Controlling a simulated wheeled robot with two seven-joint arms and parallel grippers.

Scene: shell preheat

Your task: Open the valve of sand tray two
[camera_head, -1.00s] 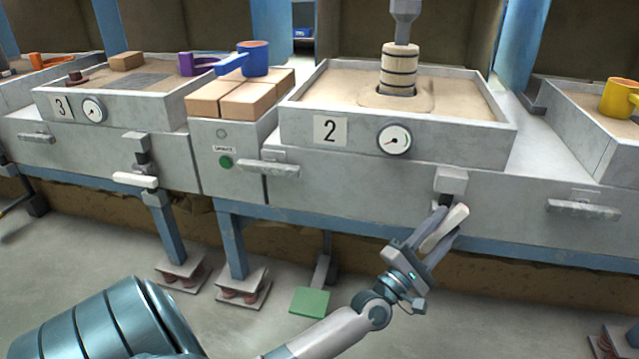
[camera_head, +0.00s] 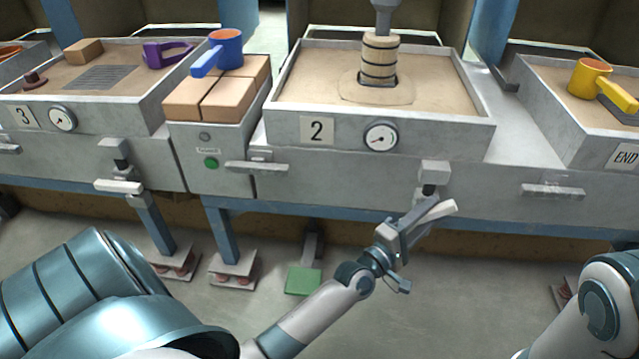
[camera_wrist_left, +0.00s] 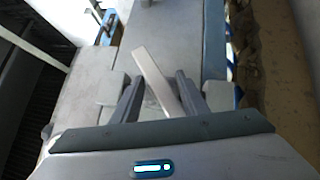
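Sand tray two (camera_head: 285,105) stands in the middle, with a "2" plate (camera_head: 317,130) and a dial (camera_head: 381,137) on its front. Below its right part is the valve block (camera_head: 433,173) with a pale bar handle (camera_head: 440,212), which slants up to the right. My left gripper (camera_head: 428,212) is at this handle, below the valve block. In the left wrist view the fingers (camera_wrist_left: 158,90) are apart, and the handle (camera_wrist_left: 152,70) lies diagonally between them, with a gap beside it. Whether a finger touches it is unclear. My right gripper is out of view.
Tray three (camera_head: 95,120) is at left, with its own valve handle (camera_head: 118,186) level. A control box with a green button (camera_head: 211,163) stands between the trays. A green pedal (camera_head: 303,280) is on the floor. Fixed grab bars (camera_head: 553,191) stick out from the front.

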